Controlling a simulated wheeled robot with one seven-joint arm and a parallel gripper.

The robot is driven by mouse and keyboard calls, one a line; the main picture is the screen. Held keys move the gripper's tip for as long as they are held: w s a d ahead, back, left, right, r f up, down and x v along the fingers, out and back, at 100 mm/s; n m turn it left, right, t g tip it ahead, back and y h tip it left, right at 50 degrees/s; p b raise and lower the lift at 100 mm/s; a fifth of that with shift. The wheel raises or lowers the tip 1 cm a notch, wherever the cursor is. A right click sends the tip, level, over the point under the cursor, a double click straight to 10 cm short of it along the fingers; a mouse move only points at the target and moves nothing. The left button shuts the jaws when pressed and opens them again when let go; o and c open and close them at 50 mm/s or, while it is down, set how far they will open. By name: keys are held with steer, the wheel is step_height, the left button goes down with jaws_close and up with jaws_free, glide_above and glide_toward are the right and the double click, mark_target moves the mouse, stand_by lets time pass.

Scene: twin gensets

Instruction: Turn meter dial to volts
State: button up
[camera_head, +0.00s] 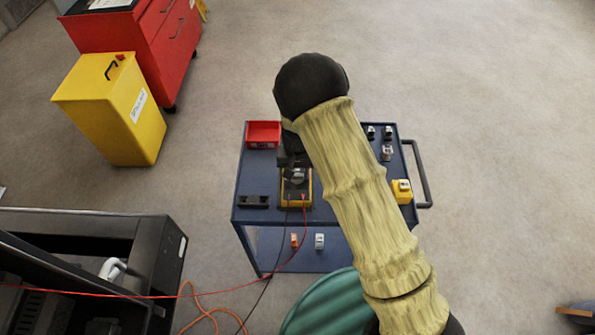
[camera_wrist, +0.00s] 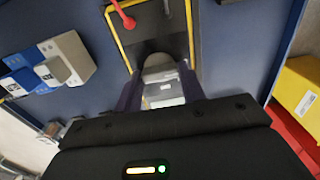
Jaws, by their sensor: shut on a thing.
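The meter (camera_head: 296,199) lies on the blue cart. It has a yellow rim and a dark face, and it also shows in the wrist view (camera_wrist: 150,41). Its grey rounded dial (camera_wrist: 160,65) is between my two fingers in the wrist view. My gripper (camera_wrist: 162,80) is shut on the dial from above. A pale panel, likely the display, shows beyond the dial, partly covered. The dial's markings and pointer cannot be read. In the head view my gripper (camera_head: 295,168) and arm cover part of the meter.
Red and black leads (camera_head: 305,220) run from the meter over the cart's front edge. A red tray (camera_head: 263,133), a black block (camera_head: 254,201) and a yellow box (camera_head: 402,191) stand on the cart. A yellow bin (camera_head: 110,112) and red cabinet (camera_head: 172,45) stand left.

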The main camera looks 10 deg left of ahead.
steer(key=shift+m, duration=0.3)
steer(key=shift+m+p, duration=0.3)
steer(key=shift+m, duration=0.9)
steer(key=m, duration=0.3)
steer(key=shift+s+a+p, duration=0.1)
steer(key=shift+s+p, duration=0.05)
steer(key=shift+p, duration=0.15)
steer(key=shift+m+p, duration=0.3)
steer(key=shift+m, duration=1)
steer(key=o, duration=1)
